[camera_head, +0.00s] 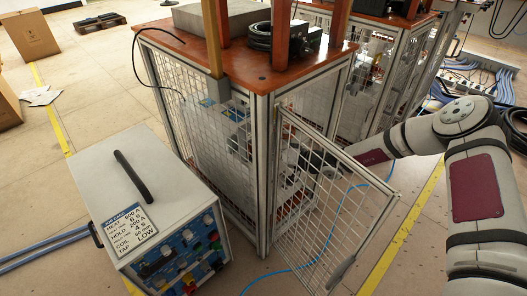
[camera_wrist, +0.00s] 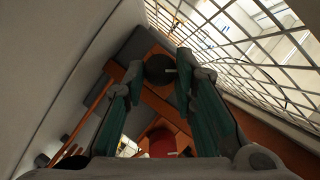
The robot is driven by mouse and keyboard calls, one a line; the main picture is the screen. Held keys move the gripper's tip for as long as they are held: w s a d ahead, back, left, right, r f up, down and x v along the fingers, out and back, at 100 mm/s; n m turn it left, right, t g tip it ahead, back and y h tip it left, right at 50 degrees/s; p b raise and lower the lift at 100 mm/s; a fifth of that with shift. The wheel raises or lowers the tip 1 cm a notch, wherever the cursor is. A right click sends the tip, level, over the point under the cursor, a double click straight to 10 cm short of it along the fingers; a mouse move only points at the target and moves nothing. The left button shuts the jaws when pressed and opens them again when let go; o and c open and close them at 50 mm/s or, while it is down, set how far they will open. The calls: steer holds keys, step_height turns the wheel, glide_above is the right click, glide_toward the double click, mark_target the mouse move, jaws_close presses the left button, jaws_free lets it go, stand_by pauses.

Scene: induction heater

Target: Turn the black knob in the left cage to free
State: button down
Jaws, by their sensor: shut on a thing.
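The left cage (camera_head: 262,165) stands in the middle of the head view, with a mesh door (camera_head: 335,215) swung open at its front right. My arm comes from the right and reaches into the cage behind this door. In the wrist view my gripper (camera_wrist: 159,68) is shut on the black knob (camera_wrist: 157,70), with one fingertip on each side of it. The knob is round and dark, and a short pale mark shows on it, toward the right. Any label around the knob is too dark to read. A red round part (camera_wrist: 162,142) lies lower, between the fingers.
Mesh (camera_wrist: 250,45) runs close along the right of the wrist view, and a pale wall (camera_wrist: 60,60) fills its left. A heater unit (camera_head: 150,205) with a handle stands left of the cage. A blue cable (camera_head: 300,268) crosses the floor near the door.

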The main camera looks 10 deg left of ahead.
steer(key=shift+n+p, duration=0.3)
steer(key=shift+n, duration=0.1)
stand_by(0.4)
steer(key=c, duration=1.3)
jaws_free()
steer(key=v, duration=1.2)
steer(key=shift+s+a+r, duration=0.1)
steer(key=shift+s+r, duration=0.05)
steer(key=shift+s, duration=0.05)
